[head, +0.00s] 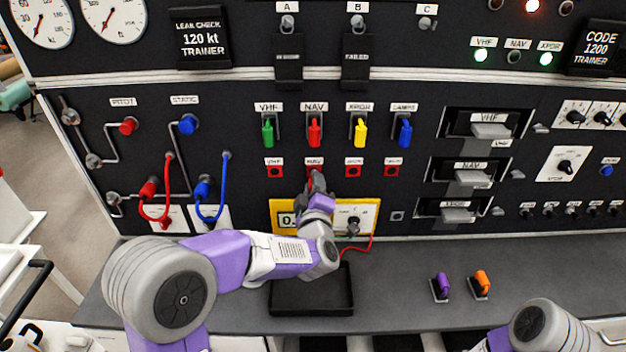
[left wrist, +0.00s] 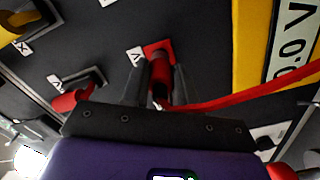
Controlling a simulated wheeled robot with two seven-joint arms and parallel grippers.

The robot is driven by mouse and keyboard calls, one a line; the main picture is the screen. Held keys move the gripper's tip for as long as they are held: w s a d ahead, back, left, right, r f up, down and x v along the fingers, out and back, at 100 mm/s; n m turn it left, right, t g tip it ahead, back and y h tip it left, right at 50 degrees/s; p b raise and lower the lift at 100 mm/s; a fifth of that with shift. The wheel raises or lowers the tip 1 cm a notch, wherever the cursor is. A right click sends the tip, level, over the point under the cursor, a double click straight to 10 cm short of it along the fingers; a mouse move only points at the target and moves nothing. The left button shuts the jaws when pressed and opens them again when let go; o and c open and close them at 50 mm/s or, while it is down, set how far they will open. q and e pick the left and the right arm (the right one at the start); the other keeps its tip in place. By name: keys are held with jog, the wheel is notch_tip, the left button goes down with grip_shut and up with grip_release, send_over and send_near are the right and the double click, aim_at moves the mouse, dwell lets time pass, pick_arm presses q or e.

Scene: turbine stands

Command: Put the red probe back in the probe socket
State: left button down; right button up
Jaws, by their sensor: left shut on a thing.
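My left gripper (head: 317,186) is at the panel, just below the red square under the NAV label. In the left wrist view my left gripper (left wrist: 158,88) is shut on the red probe (left wrist: 161,77), one finger on each side. The probe's far end meets or overlaps a red square on the panel; I cannot tell how deep it sits. A red lead (left wrist: 235,97) runs from it to the right. In the head view, a small grey square fitting (head: 397,216) right of the yellow meter may be the probe socket; its label is unreadable. My right gripper is out of view.
The yellow meter (head: 365,204) is partly behind my left arm; its display (left wrist: 288,45) reads 0.0 V. Coloured switch levers, such as the yellow one (head: 360,133), hang above. A black tray (head: 330,300) lies on the grey bench (head: 400,285). Purple (head: 441,284) and orange (head: 482,281) handles stand right.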

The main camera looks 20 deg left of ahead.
pick_arm(q)
jog(key=shift+s+d, duration=0.15)
jog(key=shift+s, duration=0.35)
jog(key=shift+b+v, duration=0.35)
jog(key=shift+v, duration=0.95)
